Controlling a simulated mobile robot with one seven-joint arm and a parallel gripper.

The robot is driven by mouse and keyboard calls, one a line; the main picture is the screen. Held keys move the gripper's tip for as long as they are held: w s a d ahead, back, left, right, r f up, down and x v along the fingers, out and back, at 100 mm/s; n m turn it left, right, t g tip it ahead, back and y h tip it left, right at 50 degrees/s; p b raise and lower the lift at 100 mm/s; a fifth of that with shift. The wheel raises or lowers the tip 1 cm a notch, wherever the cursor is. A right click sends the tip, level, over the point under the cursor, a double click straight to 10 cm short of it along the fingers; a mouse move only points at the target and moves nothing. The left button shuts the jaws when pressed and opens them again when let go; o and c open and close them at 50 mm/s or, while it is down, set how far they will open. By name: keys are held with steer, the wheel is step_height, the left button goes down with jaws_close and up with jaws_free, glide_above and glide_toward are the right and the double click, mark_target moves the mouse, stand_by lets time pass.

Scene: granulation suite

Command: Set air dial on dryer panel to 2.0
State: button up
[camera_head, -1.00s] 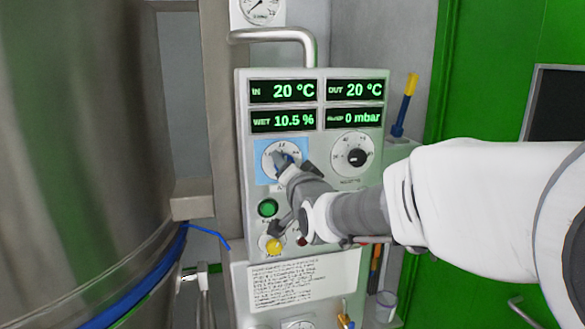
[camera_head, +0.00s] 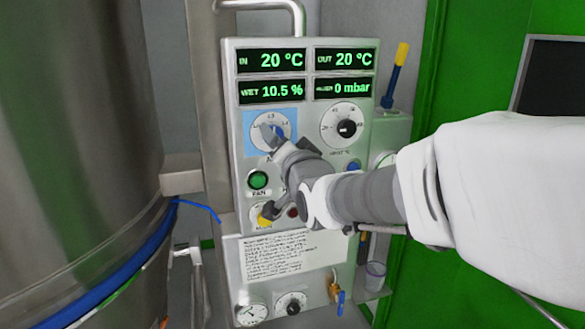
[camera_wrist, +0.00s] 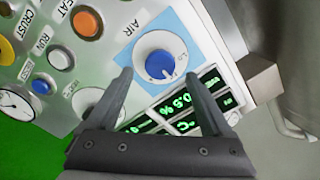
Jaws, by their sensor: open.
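Whether a finger touches the knob, I cannot tell. In the head view my gripper (camera_head: 272,140) reaches in from the right and covers part of the dial (camera_head: 262,124). Numbers on its scale are too small to read, and the pointer setting is unclear.
A second dial with a black knob (camera_head: 346,127) sits right of the air dial. Below are a green fan button (camera_head: 258,180) and a yellow knob (camera_head: 266,218), partly behind my gripper. A large steel vessel (camera_head: 75,130) stands close on the left. A blue-and-yellow tool (camera_head: 395,75) stands at right.

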steer(key=v, duration=1.3)
steer(key=shift+s, duration=0.25)
steer(key=shift+d, duration=0.15)
steer(key=s+d+f+n+g+h+p, duration=0.1)
steer(key=s+d+f+n+g+h, duration=0.1)
steer(key=s+d+f+g, duration=0.3)
steer(key=s+d+f+n+g+h, duration=0.3)
steer(key=s+d+f+g, duration=0.3)
steer(key=s, duration=0.5)
steer(key=shift+d+f+n+g+p, duration=0.2)
steer(key=shift+f+n+g+p, duration=0.2)
steer(key=shift+f, duration=0.55)
